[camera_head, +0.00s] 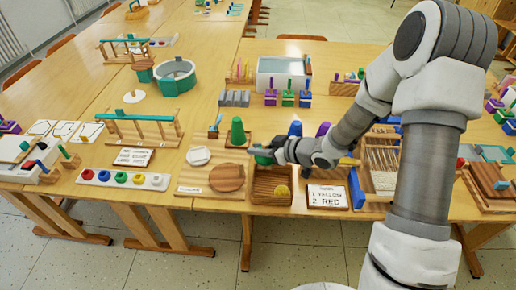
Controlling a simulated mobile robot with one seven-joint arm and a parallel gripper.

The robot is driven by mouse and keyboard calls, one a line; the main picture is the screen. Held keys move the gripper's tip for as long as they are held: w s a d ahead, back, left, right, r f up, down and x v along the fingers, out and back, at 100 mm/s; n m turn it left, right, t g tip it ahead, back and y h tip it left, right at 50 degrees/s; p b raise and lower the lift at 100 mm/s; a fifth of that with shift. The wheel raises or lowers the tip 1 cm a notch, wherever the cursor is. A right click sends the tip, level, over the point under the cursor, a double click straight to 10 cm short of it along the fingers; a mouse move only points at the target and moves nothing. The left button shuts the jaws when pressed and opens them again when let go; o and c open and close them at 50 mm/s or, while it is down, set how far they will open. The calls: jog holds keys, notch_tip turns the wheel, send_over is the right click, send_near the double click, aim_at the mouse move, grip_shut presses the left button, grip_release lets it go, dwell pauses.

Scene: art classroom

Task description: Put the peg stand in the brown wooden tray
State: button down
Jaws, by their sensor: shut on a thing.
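My gripper (268,153) is shut on a small dark green thing (263,160), mostly hidden by the fingers. I cannot tell whether this is the peg stand. It is held just above the far edge of the brown wooden tray (271,203). A small wooden stand with a blue peg (214,130) stands on the table to the left of my gripper.
A green cone (237,131) stands close behind-left of my gripper. A round wooden board (227,177) lies left of the tray and a card reading "1 yellow 2 red" (327,197) lies right. Several peg blocks (288,98) stand farther back. My arm hides part of the right side.

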aim_at(265, 165)
dwell(0.4)
jog(key=shift+s+f+b, duration=0.15)
jog(key=shift+f+b, duration=0.6)
jog(key=shift+f, duration=0.25)
jog(key=shift+f, duration=0.2)
dwell(0.9)
jog(key=shift+f+b, duration=0.45)
jog(key=shift+f, duration=0.2)
jog(key=shift+f, duration=0.2)
dwell(0.8)
jog(key=shift+f+b, duration=0.9)
jog(key=shift+f, duration=0.2)
jog(key=shift+f, duration=0.2)
dwell(0.7)
jog(key=shift+s+d+f+b, duration=0.1)
jog(key=shift+f+b, duration=0.2)
